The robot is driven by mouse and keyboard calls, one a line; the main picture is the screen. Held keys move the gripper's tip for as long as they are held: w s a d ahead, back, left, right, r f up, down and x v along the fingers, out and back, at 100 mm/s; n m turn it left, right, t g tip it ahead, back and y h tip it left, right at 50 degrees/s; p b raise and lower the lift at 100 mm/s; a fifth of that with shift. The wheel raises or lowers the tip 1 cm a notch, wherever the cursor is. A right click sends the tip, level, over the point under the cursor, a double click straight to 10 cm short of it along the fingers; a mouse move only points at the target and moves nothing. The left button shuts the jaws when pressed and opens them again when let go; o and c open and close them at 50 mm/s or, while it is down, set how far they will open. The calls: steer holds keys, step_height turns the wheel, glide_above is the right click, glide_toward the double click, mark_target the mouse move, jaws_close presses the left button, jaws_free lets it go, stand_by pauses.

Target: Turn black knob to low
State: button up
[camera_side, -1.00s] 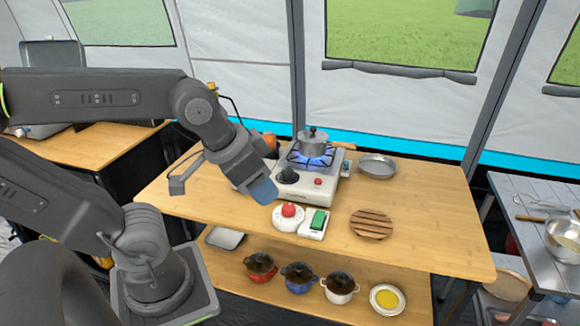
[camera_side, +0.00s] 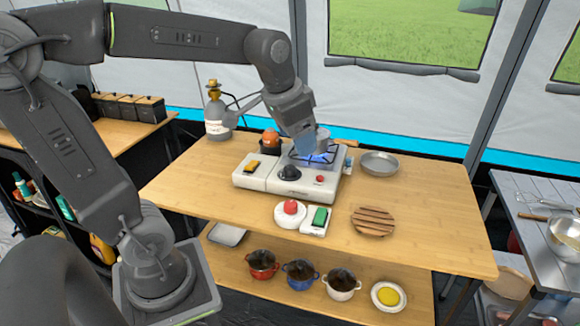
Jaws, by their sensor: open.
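The black knob (camera_side: 290,170) sits on the front of the white stove unit (camera_side: 262,184). Its pointer and markings are too small to read. A blue flame (camera_side: 318,158) burns under the pot (camera_side: 323,140), which is partly hidden behind my gripper. My gripper (camera_side: 307,147) is open and empty, its blue fingers pointing down above and behind the knob, in front of the pot. In this view it overlaps the pot's left side; I cannot tell whether it touches it.
A red button (camera_side: 320,179) and a yellow switch (camera_side: 255,164) are on the unit. A red-topped timer (camera_side: 290,212) and green-topped box (camera_side: 318,219) stand in front. A gas bottle (camera_side: 217,118) stands behind left, and a metal pan (camera_side: 380,163) and wooden trivet (camera_side: 373,221) lie right.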

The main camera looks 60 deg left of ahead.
steer(key=w+a+f+g, duration=0.1)
steer(key=w+a, duration=0.5)
steer(key=a, duration=0.1)
steer(key=m+g+h, duration=0.1)
steer(key=g, duration=0.2)
glide_above(290, 167)
step_height(290, 167, down, 12)
step_height(290, 167, down, 13)
steer(key=shift+f, duration=0.1)
steer(key=shift+c, duration=0.2)
steer(key=c, duration=0.9)
